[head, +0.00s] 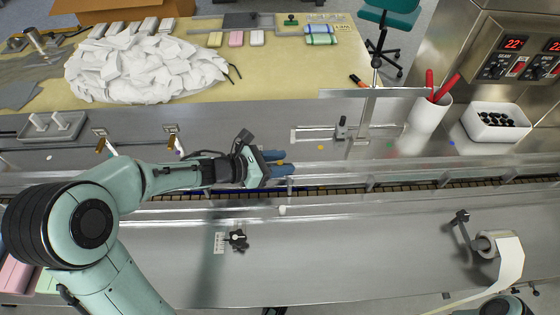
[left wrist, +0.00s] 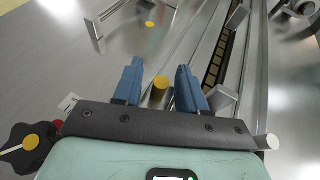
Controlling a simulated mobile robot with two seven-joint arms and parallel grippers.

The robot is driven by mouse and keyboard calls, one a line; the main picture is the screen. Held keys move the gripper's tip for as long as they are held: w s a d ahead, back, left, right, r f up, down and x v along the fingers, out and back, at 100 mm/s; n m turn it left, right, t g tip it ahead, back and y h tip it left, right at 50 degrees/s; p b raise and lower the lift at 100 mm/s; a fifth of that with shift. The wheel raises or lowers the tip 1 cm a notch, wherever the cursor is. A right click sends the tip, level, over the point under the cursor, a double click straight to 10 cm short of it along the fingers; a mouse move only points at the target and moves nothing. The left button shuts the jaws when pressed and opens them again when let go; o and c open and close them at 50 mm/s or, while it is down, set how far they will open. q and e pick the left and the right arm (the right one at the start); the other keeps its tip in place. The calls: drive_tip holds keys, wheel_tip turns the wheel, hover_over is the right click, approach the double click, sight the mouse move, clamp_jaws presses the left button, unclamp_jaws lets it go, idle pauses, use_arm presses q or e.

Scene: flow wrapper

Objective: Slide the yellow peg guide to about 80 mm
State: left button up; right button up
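The yellow peg (left wrist: 160,88) shows in the left wrist view as a short upright cylinder between my two blue fingertips. My left gripper (left wrist: 160,85) is open, with a gap visible on each side of the peg. A black star knob with a yellow cap (left wrist: 31,142) is at the lower left of the wrist view. A small white plate (left wrist: 70,102) is beside it; its marks cannot be read. My right gripper is not in view.
The conveyor channel (head: 400,190) runs left to right past my gripper. A second black knob (head: 237,239) with a scale plate is nearer. A metal bracket (head: 365,125), white cup (head: 428,120) and white bin (head: 495,125) stand behind, to the right.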

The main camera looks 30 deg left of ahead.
use_arm(q)
drive_tip(key=p+v, duration=0.1)
drive_tip(key=v, duration=1.2)
drive_tip(key=shift+s+a, duration=0.15)
